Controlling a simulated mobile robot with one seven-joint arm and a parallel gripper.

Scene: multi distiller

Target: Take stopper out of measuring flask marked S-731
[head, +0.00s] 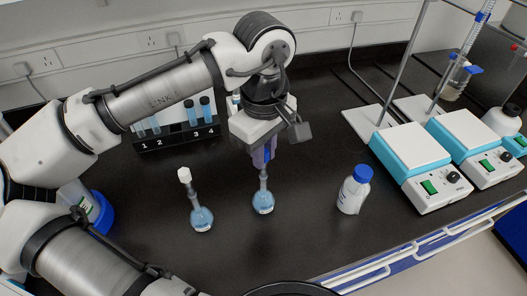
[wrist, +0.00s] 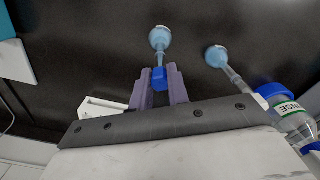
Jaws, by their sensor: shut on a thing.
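A measuring flask (head: 263,202) with pale blue liquid stands upright on the black bench, directly below my gripper (head: 262,157). Its neck runs up to the fingertips. In the wrist view, the purple fingers (wrist: 160,86) are closed on a blue stopper (wrist: 159,79) at the top of this flask's neck, and the flask body (wrist: 159,38) shows beyond. The stopper appears in line with the neck; I cannot tell whether it is seated. A second flask (head: 202,218) with a white stopper (head: 184,175) stands to the left. I cannot read S-731 on either label.
A blue-capped bottle (head: 353,190) stands to the right of the gripped flask. Hotplate stirrers (head: 412,150) with stands are farther right. A numbered tube rack (head: 178,138) is behind left. A rinse bottle (wrist: 292,118) shows at the wrist view's right edge.

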